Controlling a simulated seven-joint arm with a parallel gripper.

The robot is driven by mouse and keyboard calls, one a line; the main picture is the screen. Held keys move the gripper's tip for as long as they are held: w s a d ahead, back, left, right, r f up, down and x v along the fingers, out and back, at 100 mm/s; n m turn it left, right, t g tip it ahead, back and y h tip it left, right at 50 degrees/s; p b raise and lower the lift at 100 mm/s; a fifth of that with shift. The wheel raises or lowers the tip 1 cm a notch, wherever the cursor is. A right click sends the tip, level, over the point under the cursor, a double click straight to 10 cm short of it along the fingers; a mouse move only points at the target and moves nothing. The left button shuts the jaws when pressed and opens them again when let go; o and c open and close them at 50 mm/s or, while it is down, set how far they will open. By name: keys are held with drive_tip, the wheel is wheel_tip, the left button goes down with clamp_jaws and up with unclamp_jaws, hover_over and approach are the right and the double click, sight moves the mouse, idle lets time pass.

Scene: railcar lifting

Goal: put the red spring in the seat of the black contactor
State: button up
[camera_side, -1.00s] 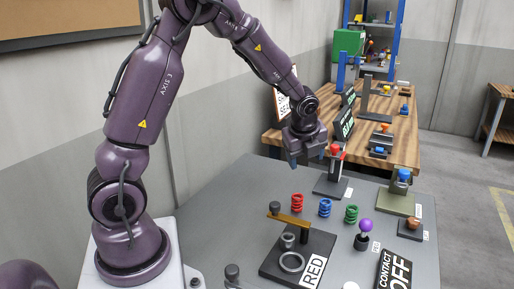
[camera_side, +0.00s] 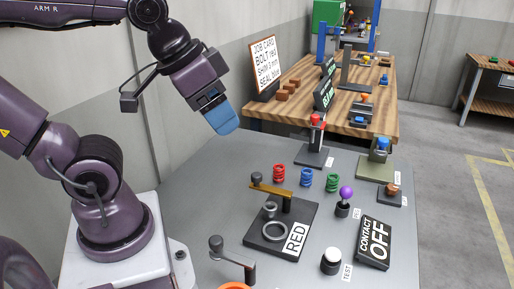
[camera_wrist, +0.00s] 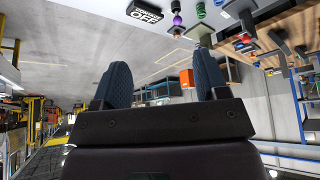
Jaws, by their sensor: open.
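The red spring (camera_side: 279,172) stands on the grey table at the left end of a row with a blue spring (camera_side: 306,177) and a green spring (camera_side: 332,181). What looks like the black contactor (camera_side: 255,236) is a black base in front of them, marked RED. It carries a brass arm (camera_side: 270,190), a small grey cup (camera_side: 270,208) and a flat ring (camera_side: 275,231). I cannot tell which is the seat. My gripper (camera_side: 221,118) is raised, left of and above the springs. Its blue fingers stand apart and empty in the wrist view (camera_wrist: 162,78).
A crank handle (camera_side: 230,256) and a white button (camera_side: 331,261) stand near the front. A CONTACT OFF sign (camera_side: 373,243) and purple knob (camera_side: 346,192) are at the right. A post with a red top (camera_side: 316,138) stands behind the springs. The left table area is clear.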

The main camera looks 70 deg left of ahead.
drive_tip(key=shift+a, duration=0.1)
drive_tip(key=n+g, duration=0.6)
drive_tip(key=n, duration=0.7)
hover_over(279, 166)
wheel_tip(279, 166, down, 21)
wheel_tip(279, 166, down, 13)
drive_tip(key=shift+r, duration=0.2)
drive_tip(key=shift+c, duration=0.4)
